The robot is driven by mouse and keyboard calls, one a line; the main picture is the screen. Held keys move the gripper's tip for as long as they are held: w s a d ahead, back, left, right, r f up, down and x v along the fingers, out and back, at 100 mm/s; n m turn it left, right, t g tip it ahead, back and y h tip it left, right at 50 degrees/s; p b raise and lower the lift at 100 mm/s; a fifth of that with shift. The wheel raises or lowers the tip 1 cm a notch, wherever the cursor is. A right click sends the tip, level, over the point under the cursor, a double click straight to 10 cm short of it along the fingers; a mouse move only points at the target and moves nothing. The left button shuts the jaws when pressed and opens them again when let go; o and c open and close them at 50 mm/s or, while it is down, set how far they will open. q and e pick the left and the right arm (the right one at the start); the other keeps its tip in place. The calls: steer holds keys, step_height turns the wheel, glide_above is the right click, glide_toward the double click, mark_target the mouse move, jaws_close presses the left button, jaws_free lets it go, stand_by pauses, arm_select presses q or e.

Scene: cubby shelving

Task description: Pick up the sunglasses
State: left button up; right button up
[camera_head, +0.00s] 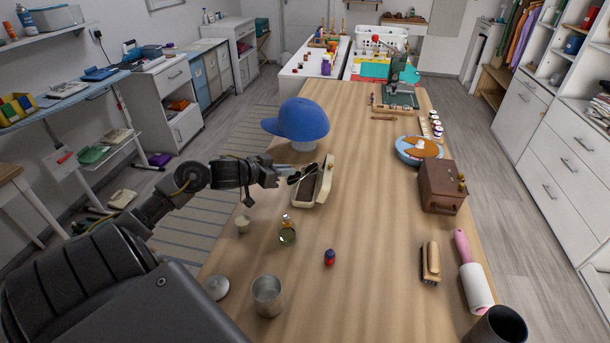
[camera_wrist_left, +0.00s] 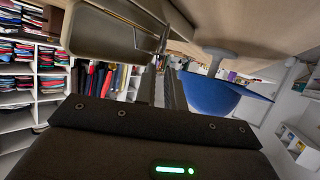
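The dark sunglasses (camera_head: 303,173) are at the back end of an open cream case (camera_head: 326,180) on the wooden table, and appear to be above its rim. My left gripper (camera_head: 284,172) reaches in from the left, its fingertips at the sunglasses. In the left wrist view the two fingers (camera_wrist_left: 163,75) are close together, with thin parts of the sunglasses (camera_wrist_left: 136,18) at their tips; they look shut on them. The case's hollow inside (camera_wrist_left: 100,38) shows beside the fingers. My right gripper is in neither view.
A blue cap (camera_head: 301,119) on a stand is just behind the left gripper; it is also in the wrist view (camera_wrist_left: 212,97). A glass bottle (camera_head: 287,233), small cup (camera_head: 242,224) and metal tin (camera_head: 268,296) stand nearer. A brown box (camera_head: 441,187) is right.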

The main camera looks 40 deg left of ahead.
mark_target(301, 169)
arm_select(q)
steer(key=shift+w+d, duration=0.15)
steer(key=shift+w, duration=0.15)
steer(key=p+x, duration=0.1)
steer(key=x, duration=0.3)
steer(key=shift+w+d+f, duration=0.1)
steer(key=shift+w+f, duration=0.1)
steer(key=shift+w, duration=0.1)
jaws_close()
steer(key=shift+s+r, duration=0.1)
